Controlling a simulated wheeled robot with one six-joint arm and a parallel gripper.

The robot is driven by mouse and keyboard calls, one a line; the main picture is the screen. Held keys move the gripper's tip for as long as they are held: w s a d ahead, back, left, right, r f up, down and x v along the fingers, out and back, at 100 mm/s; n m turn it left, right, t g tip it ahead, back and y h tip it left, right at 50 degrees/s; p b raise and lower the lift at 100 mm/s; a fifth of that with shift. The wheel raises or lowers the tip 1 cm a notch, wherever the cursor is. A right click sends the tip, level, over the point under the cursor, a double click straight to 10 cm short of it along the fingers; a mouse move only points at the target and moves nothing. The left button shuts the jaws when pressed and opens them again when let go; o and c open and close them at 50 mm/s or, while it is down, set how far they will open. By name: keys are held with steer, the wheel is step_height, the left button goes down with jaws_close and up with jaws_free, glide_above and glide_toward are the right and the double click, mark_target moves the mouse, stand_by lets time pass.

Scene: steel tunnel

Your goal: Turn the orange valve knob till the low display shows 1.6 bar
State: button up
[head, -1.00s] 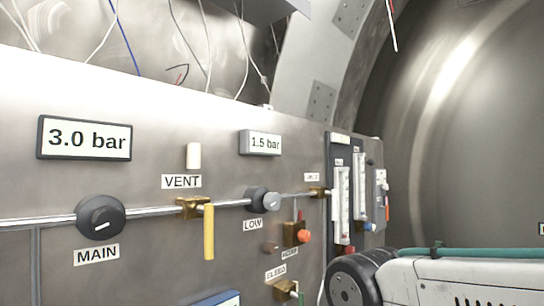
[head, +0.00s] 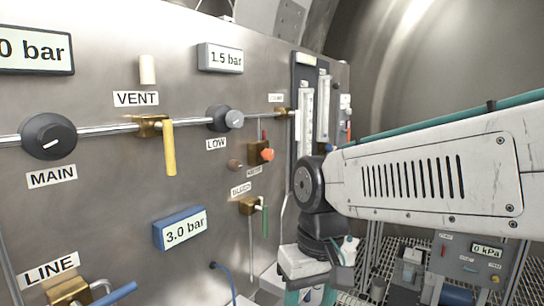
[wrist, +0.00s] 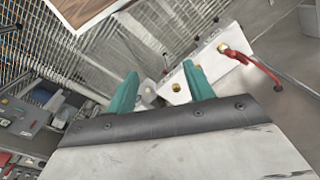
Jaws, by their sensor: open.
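The orange valve knob (head: 267,154) sits on a brass block on the steel panel, below and right of the grey LOW knob (head: 225,118). The low display (head: 220,58) above reads 1.5 bar. My gripper (wrist: 161,68) is open in the wrist view, its two teal fingers apart with nothing held between them. It points toward the floor area, and the orange knob does not show there. In the head view my arm reaches in from the right and bends down, right of the orange knob; the fingers are mostly out of frame.
A yellow-handled VENT valve (head: 169,148), the black MAIN knob (head: 49,136) and a blue-framed 3.0 bar display (head: 181,229) share the panel. A green-handled valve (head: 264,220) is below the orange knob. Flow tubes (head: 305,115) stand right of it.

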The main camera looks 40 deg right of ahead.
steer(key=w+m+t+y, duration=0.1)
steer(key=w+m+y, duration=0.2)
steer(key=w+m, duration=0.15)
steer(key=m+t+y, duration=0.2)
steer(key=m+t, duration=1.4)
steer(key=m, duration=0.1)
glide_toward(272, 155)
steer(key=w, duration=0.2)
steer(key=x, duration=0.7)
steer(key=shift+w+a, duration=0.15)
steer(key=shift+a, duration=0.35)
steer(key=c, duration=1)
